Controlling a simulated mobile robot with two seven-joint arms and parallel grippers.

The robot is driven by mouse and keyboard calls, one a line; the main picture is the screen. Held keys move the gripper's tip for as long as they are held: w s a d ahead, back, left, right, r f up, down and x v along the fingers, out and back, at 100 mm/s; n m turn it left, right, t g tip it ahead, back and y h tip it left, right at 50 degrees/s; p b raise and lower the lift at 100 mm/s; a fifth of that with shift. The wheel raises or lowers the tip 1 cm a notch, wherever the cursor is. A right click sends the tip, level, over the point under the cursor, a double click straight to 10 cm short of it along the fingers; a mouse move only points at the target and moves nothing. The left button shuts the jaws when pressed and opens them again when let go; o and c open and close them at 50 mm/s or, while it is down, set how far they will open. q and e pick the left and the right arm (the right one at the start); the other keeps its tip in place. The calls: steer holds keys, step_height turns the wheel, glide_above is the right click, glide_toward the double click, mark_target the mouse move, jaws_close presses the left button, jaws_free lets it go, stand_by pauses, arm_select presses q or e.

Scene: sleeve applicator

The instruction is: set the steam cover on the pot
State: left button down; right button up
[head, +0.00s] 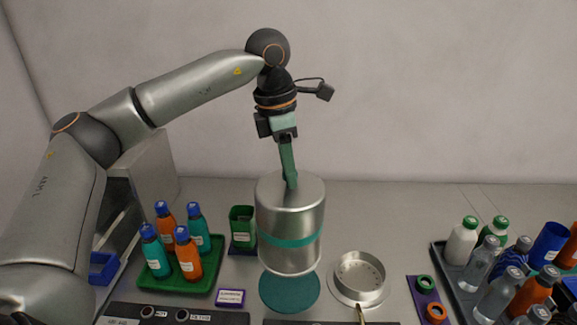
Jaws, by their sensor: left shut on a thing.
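The steam cover (290,215) is a tall brushed-metal cylinder with a teal band and a green upright handle (288,162) on top. My left gripper (284,138) is shut on the top of this handle and holds the cover upright. The cover appears raised above a round teal pad (289,294), whose back part it hides. The pot (359,279) looks like a low, round metal vessel with small holes inside, just right of the pad. A brass-coloured piece shows at its front. My right gripper is not in view.
A green tray (208,279) with several capped bottles and a green bin (242,228) stand left of the cover. A dark tray (441,257) of bottles is at the right, beside a purple holder (427,299). Dark panels line the front. The counter behind the pot is clear.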

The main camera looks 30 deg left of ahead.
mark_target(287, 188)
arm_select(q)
steer(key=shift+f+b, duration=2.5)
steer(key=shift+f, duration=1.15)
step_height(287, 188, down, 5)
steer(key=b, duration=0.3)
steer(key=c, duration=0.9)
jaws_free()
steer(key=o, duration=0.5)
steer(key=shift+f, duration=0.1)
steer(key=shift+c, duration=0.2)
steer(key=o, duration=0.4)
steer(key=shift+o, duration=0.2)
